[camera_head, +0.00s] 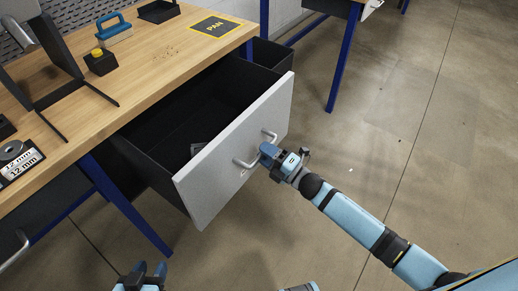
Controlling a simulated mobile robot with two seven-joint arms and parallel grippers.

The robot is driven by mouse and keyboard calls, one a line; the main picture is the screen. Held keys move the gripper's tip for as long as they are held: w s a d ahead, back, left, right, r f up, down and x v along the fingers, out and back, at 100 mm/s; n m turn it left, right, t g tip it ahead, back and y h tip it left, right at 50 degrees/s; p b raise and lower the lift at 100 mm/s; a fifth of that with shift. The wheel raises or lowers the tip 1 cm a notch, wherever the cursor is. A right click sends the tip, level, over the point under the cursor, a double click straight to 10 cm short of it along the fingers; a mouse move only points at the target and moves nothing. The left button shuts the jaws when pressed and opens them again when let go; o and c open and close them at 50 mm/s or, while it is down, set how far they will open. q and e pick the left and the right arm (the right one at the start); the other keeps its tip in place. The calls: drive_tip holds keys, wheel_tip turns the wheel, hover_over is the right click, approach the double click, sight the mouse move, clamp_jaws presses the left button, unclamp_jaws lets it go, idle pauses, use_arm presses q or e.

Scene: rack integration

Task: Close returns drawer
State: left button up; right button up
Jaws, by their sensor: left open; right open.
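The returns drawer (236,153) is pulled out from under the wooden workbench (150,55), with a light grey front and a dark interior. A small grey item (196,148) lies inside it near the front. A silver bar handle (247,163) is on the drawer front. My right gripper (266,153) is at the handle, its fingers by the bar; whether they touch it I cannot tell. My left gripper (143,274) is at the bottom edge, low and apart from the drawer, fingers spread and empty.
Blue bench legs (125,205) stand below. Open concrete floor lies to the right.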

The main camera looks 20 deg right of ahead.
drive_tip(key=shift+x, duration=1.15)
clamp_jaws()
drive_tip(key=shift+w+a, duration=0.1)
